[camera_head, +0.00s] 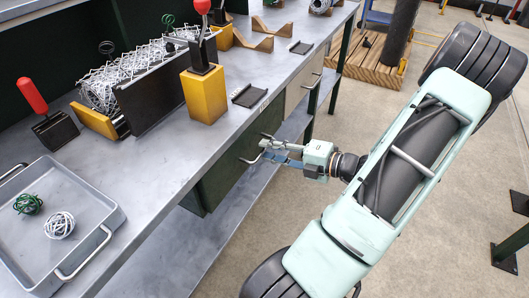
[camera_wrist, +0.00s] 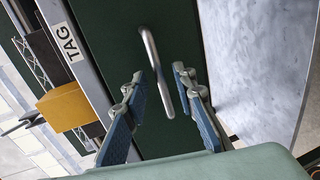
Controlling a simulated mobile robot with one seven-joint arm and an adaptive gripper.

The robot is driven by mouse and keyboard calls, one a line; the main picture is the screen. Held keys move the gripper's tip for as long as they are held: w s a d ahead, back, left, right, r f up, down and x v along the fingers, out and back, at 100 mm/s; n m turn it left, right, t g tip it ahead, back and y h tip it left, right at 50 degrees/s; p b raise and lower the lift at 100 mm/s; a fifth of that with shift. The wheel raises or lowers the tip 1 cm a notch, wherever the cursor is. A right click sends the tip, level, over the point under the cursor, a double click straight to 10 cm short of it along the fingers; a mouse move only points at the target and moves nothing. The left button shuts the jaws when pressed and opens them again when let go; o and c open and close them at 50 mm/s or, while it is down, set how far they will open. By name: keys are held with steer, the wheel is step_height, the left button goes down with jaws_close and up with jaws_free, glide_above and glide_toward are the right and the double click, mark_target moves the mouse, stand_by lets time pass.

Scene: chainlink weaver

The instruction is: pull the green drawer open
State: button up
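The green drawer (camera_head: 222,182) sits under the workbench's front edge, and its dark front looks roughly flush with the bench. Its front fills the middle of the wrist view (camera_wrist: 108,30). A grey bar handle (camera_wrist: 151,50) stands out from the front; it also shows in the head view (camera_head: 248,160). My gripper (camera_head: 268,150) is at the handle. In the wrist view my gripper (camera_wrist: 158,74) is open, with one blue-padded finger on each side of the handle. Gaps show between handle and fingers; I cannot tell whether either touches it.
The grey workbench (camera_head: 165,165) carries a tray (camera_head: 88,205) with two wire balls, a yellow block with a red-knobbed lever (camera_head: 204,95) and a wire mesh roll. A pale drawer (camera_head: 298,92) is beside the green one. A lower shelf (camera_head: 225,235) runs below.

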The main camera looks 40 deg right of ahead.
steer(key=shift+x, duration=1.1)
jaws_close()
